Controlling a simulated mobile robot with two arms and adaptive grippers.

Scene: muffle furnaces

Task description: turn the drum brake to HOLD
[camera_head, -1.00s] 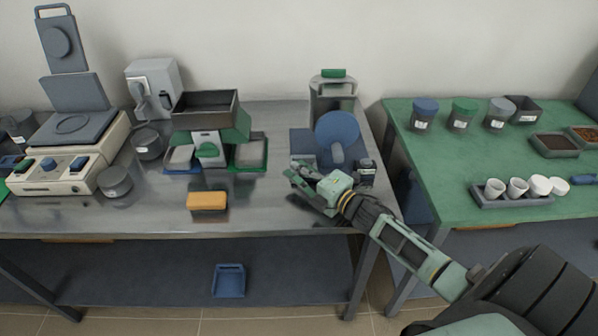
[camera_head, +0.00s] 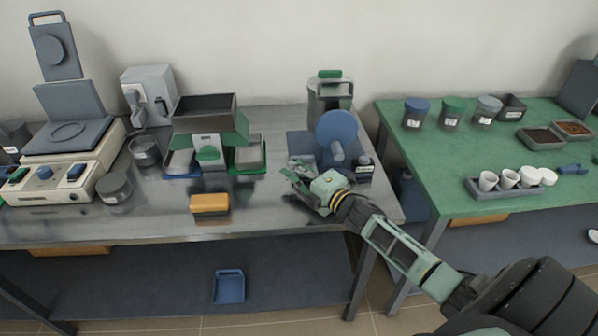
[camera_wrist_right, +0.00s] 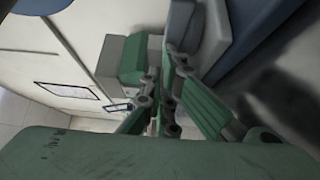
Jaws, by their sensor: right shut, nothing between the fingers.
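A machine with a round blue disc (camera_head: 336,127) and a short peg-like handle (camera_head: 337,151) stands on a blue-grey base (camera_head: 299,143) on the steel bench. No HOLD marking is legible, and I cannot tell which part is the drum brake. My right gripper (camera_head: 288,173) is just in front of this machine, low and to the left of the handle, apart from it. In the right wrist view the fingers (camera_wrist_right: 160,105) are together with nothing between them, and the machine's blue-grey body (camera_wrist_right: 235,30) shows beside them. My left gripper is out of view.
An orange block (camera_head: 210,203) and a green-grey hopper unit (camera_head: 208,120) are to the left. Bare steel lies between the block and my gripper. A green table (camera_head: 445,165) stands at right.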

